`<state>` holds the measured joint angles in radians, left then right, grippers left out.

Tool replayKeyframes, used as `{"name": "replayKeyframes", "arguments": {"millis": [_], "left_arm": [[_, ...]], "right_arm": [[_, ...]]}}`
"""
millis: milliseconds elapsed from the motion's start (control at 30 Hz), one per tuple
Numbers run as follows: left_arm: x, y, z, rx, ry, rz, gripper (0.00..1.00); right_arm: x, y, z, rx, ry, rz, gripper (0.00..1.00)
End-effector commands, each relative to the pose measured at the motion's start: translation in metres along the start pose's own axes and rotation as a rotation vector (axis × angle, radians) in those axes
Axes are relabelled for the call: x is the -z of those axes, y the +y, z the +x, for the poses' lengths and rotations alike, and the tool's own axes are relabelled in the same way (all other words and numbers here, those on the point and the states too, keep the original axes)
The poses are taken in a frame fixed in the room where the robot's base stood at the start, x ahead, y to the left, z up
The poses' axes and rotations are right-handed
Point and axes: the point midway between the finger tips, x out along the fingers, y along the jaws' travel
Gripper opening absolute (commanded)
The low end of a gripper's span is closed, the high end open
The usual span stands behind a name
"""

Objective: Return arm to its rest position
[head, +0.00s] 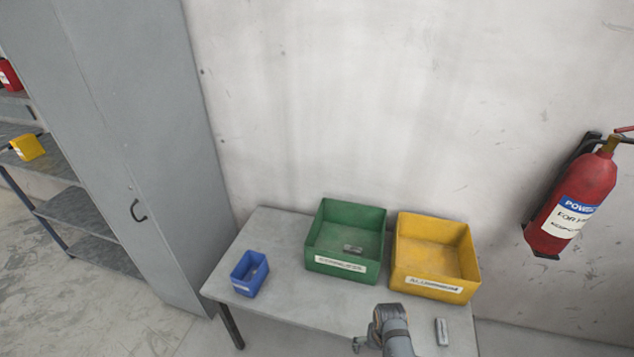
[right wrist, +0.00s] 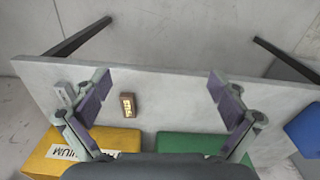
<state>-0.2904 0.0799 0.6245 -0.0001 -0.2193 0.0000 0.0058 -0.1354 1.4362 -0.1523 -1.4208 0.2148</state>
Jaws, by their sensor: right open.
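My right arm (head: 392,325) reaches in over the front of the table in the head view, right of centre. Its gripper (right wrist: 159,84) shows in the right wrist view with its two fingers wide apart and nothing held between them. Below it, a small brown-and-gold block (right wrist: 127,104) lies on the table, nearer the left finger in that view. I cannot make out this block in the head view. A grey metal piece (head: 441,331) lies on the table right of my arm; it also shows beside the left finger in the wrist view (right wrist: 66,92). My left gripper is out of view.
The grey table (head: 272,228) holds a blue bin (head: 249,273), a green bin (head: 346,241) with a small metal piece inside, and an empty-looking yellow bin (head: 434,256). A grey cabinet (head: 130,150) stands left. A red extinguisher (head: 572,205) hangs on the right wall.

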Motion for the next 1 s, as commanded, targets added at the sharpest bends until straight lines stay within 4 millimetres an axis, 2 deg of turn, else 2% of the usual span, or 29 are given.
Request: {"name": "replayKeyframes", "arguments": {"millis": [33,167,267,367,400,500,600,700,800,1000], "left_arm": [[0.001,0.001,0.007,0.000,0.002,0.000,1.00],[-0.004,0.002,0.019,0.000,-0.003,0.000,1.00],[-0.015,0.003,0.030,0.000,-0.015,0.001,1.00],[-0.022,0.004,0.046,0.000,-0.024,0.001,1.00],[-0.023,0.004,0.053,0.000,-0.025,0.001,1.00],[-0.022,0.005,0.066,0.000,-0.021,0.001,1.00],[-0.020,0.006,0.075,0.000,-0.017,0.001,1.00],[-0.020,0.006,0.079,0.000,-0.016,0.001,1.00],[-0.020,0.006,0.080,0.000,-0.015,0.001,1.00],[-0.019,0.006,0.079,0.000,-0.015,0.001,1.00]], "right_arm": [[-0.009,0.005,0.024,-0.004,-0.005,-0.013,0.98],[-0.035,0.017,0.082,-0.007,0.005,-0.052,0.98],[-0.067,0.033,0.136,-0.008,0.011,-0.085,0.98],[-0.119,0.060,0.203,-0.014,0.019,-0.127,0.98],[-0.143,0.073,0.228,-0.017,0.025,-0.142,0.98],[-0.203,0.107,0.275,-0.026,0.042,-0.175,0.98],[-0.252,0.136,0.301,-0.038,0.058,-0.199,0.98],[-0.283,0.155,0.313,-0.048,0.071,-0.214,0.98],[-0.296,0.164,0.316,-0.052,0.080,-0.221,0.98],[-0.298,0.165,0.315,-0.052,0.083,-0.223,0.98]]}}
